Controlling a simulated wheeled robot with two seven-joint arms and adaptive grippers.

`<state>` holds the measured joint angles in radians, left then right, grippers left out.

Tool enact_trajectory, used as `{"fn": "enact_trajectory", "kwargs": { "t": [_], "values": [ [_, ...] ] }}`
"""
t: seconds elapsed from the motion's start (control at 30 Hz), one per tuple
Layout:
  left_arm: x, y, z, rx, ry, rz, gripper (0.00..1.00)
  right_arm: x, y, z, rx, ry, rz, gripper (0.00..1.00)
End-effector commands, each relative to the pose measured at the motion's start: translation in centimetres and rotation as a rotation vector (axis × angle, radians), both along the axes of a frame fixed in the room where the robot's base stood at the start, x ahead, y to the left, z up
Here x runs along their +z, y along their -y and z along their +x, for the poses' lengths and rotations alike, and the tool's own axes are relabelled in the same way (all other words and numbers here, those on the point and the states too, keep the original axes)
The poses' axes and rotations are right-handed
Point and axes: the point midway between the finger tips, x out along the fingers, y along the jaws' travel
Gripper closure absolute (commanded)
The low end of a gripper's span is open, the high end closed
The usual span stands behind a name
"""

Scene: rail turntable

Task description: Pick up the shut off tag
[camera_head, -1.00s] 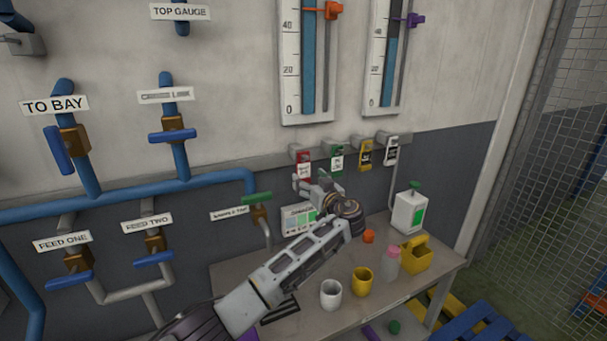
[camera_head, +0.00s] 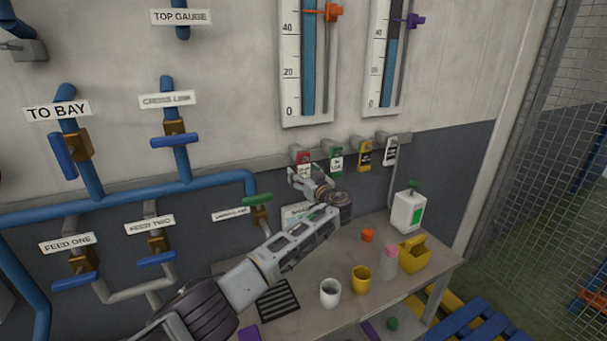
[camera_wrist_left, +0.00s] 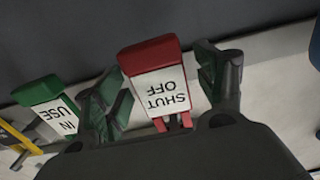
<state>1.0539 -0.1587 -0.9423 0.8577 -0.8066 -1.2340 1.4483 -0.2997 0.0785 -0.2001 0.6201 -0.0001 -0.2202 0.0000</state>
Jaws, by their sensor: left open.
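The shut off tag is red with a white label; it hangs leftmost in the row of tags on the wall rail in the head view (camera_head: 302,157). In the left wrist view the shut off tag (camera_wrist_left: 158,80) appears upside down, between the two fingers. My left gripper (camera_head: 304,177) is at the tag, its fingers open on either side of it; the gripper also shows in the wrist view (camera_wrist_left: 165,88). I cannot tell whether a finger touches the tag. The tag's lower part is partly hidden by the gripper. My right gripper is not in view.
The green in-use tag (camera_head: 336,160) hangs close beside the red one, with a yellow tag (camera_head: 365,153) and a white tag (camera_head: 391,151) further right. Below stands a table (camera_head: 316,322) with a white mug (camera_head: 330,293), a yellow mug (camera_head: 361,280) and a white bottle (camera_head: 407,213).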

Motion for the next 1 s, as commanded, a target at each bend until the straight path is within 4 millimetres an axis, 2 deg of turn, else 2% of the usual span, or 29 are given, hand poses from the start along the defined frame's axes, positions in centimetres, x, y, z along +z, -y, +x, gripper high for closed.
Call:
{"fn": "enact_trajectory", "kwargs": {
  "t": [0.4, 0.73, 1.0],
  "values": [
    [-0.01, 0.04, -0.01, -0.001, 0.0, 0.0, 0.29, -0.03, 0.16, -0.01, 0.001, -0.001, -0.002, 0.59],
    [-0.01, 0.03, -0.02, -0.001, 0.0, 0.0, 0.7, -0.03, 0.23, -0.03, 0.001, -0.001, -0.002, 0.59],
    [0.01, 0.03, -0.02, -0.001, 0.001, 0.0, 0.71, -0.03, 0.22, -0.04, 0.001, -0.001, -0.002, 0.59]
  ]
}}
